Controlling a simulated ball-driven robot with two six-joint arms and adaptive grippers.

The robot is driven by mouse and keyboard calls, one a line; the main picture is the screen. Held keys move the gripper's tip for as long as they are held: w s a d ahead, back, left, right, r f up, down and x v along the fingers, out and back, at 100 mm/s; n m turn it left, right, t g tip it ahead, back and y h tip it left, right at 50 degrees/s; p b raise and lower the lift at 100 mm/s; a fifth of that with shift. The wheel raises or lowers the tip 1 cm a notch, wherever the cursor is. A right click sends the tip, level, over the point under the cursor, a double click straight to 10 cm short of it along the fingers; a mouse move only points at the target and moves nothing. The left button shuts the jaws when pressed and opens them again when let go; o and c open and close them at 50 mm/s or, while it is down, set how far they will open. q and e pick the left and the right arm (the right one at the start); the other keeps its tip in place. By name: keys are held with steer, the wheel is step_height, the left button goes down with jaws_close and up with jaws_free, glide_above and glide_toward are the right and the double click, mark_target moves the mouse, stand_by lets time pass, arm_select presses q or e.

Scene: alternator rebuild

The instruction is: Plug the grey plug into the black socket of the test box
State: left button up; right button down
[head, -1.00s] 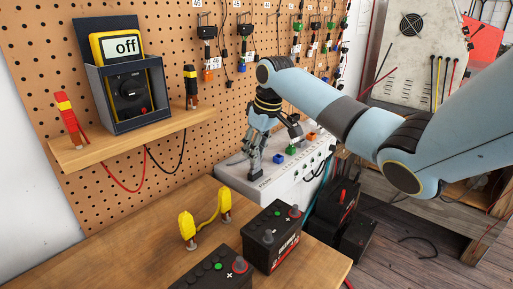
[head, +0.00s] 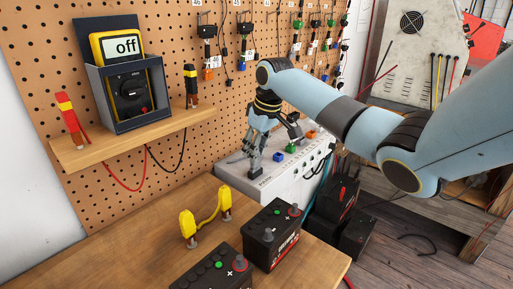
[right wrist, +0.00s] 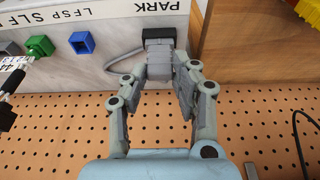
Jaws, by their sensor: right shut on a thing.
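The grey plug (right wrist: 160,68) is between the fingers of my right gripper (right wrist: 161,78), which is shut on it. The plug's far end meets the black socket (right wrist: 159,32) at the end of the test box (right wrist: 105,12) in the right wrist view. I cannot tell how deep it sits. A grey cable loops beside the plug. In the head view my right gripper (head: 252,152) points down over the near left end of the test box (head: 285,183), at the black socket (head: 255,173). The fingers hide most of the plug there. My left gripper is not in view.
Blue (head: 278,156), green (head: 291,149) and orange (head: 311,134) sockets line the box top. Pegboard (head: 190,120) with hanging leads stands close behind. Two black batteries (head: 275,236) and a yellow-ended lead (head: 188,223) are in front. A meter (head: 125,62) stands on the shelf.

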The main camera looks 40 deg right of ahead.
steer(key=shift+f, duration=0.1)
steer(key=c, duration=1)
jaws_free()
steer(key=shift+o, duration=0.2)
steer(key=v, duration=1.2)
